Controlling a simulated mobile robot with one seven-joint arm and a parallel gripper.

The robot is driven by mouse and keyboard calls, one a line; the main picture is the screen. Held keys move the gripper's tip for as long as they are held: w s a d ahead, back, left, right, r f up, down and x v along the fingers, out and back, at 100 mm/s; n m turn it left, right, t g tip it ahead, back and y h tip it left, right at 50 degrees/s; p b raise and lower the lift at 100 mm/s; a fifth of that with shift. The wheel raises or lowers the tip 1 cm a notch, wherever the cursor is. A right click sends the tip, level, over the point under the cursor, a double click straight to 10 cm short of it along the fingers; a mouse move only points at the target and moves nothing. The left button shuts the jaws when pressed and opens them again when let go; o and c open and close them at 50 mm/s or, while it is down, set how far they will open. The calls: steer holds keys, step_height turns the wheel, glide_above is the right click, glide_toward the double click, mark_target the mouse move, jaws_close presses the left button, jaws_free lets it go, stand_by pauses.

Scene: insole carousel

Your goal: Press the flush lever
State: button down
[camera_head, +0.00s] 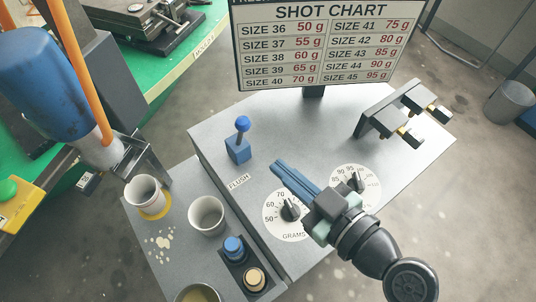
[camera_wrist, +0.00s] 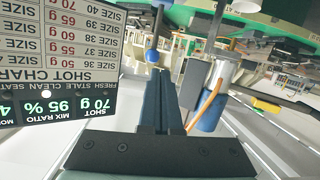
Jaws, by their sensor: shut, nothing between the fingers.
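The flush lever (camera_head: 239,142) is a blue ball on a short stem, standing upright from a blue block on the grey console (camera_head: 290,120). A label reading FLUSH (camera_head: 239,181) lies in front of it. My gripper (camera_head: 277,167) is shut and empty, with its blue fingers pointing up and left toward the lever. In the head view a gap shows between the fingertips and the lever block. In the wrist view the lever's blue ball (camera_wrist: 153,56) appears just beyond the tips of my fingers (camera_wrist: 159,72). I cannot tell the exact distance.
Two dials, the grams dial (camera_head: 287,214) and another dial (camera_head: 355,186), lie under my gripper. The shot chart (camera_head: 318,42) stands behind. A bracket with brass nozzles (camera_head: 405,108) is at right. Cups (camera_head: 206,215) and blue and yellow buttons (camera_head: 234,246) are at lower left.

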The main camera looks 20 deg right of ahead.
steer(key=v, duration=0.3)
steer(key=shift+f, duration=0.1)
stand_by(0.4)
steer(key=w+a+r+t+h+p, duration=0.1)
steer(key=w+a+r, duration=0.1)
steer(key=w+r, duration=0.45)
steer(key=w+a+r+m+t+h+p, duration=0.1)
steer(key=w+r+t, duration=0.15)
steer(key=r, duration=0.65)
steer(key=w+a+r+t+h+p, duration=0.1)
steer(key=w+a+r, duration=0.1)
steer(key=w+r, duration=0.45)
steer(key=s+a+r+m+t, duration=0.1)
steer(key=s+a+r+t, duration=0.1)
steer(key=r, duration=0.7)
steer(key=s+a+r+m+t+p, duration=0.1)
steer(key=s+a+r+t, duration=0.2)
steer(key=r, duration=0.7)
steer(key=s+a+r+m+t+p, duration=0.1)
steer(key=s+a+r+t, duration=0.2)
steer(key=r, duration=0.6)
steer(key=shift+s+a+r+h, duration=0.2)
steer(key=shift+a+h, duration=0.2)
steer(key=shift+a, duration=0.35)
